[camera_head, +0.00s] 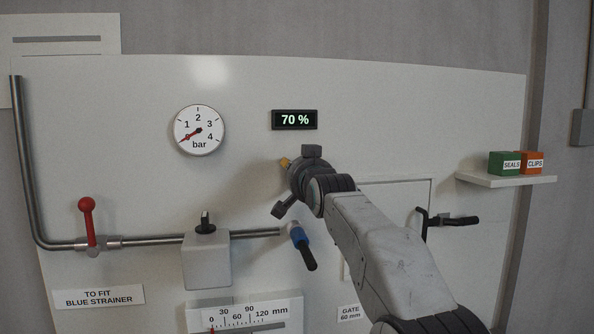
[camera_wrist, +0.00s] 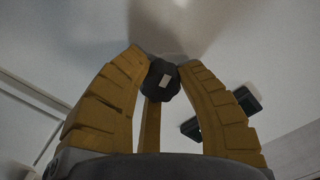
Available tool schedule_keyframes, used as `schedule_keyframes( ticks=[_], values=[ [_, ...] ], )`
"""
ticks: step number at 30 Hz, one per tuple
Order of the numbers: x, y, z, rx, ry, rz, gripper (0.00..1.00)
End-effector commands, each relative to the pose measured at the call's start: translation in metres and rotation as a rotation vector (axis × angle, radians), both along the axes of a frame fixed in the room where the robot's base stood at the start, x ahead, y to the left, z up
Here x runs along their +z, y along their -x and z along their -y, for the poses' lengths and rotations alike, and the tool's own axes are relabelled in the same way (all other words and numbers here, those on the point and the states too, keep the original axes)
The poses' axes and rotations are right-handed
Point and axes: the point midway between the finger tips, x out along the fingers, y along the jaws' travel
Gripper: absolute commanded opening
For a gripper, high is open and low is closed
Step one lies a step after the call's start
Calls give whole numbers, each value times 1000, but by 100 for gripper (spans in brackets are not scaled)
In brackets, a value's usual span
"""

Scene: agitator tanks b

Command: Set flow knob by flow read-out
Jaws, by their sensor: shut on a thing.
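The flow read-out (camera_head: 294,120) is a small black display on the white panel and shows 70 %. In the wrist view a dark flow knob (camera_wrist: 162,80) with a pale mark on its face sits between the yellow fingers of my gripper (camera_wrist: 161,72). The fingers are shut on the knob. In the head view my gripper (camera_head: 287,163) is up against the panel just below the read-out. My wrist hides the knob there.
A round bar gauge (camera_head: 199,130) is left of the read-out. A red-handled valve (camera_head: 88,222), a grey box with a black knob (camera_head: 206,255) and a blue fitting (camera_head: 297,236) lie along the pipe. A black crank handle (camera_head: 447,221) and a shelf (camera_head: 506,180) with two boxes are at right.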

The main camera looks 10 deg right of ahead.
Motion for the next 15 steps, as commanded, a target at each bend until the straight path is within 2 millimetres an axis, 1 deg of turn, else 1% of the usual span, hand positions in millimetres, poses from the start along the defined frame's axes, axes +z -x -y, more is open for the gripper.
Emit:
schedule_keyframes(
  ticks=[1,15],
  values=[
    [8,2,0,0,-10,19,0],
    [8,2,0,0,-30,19,0]
  ],
)
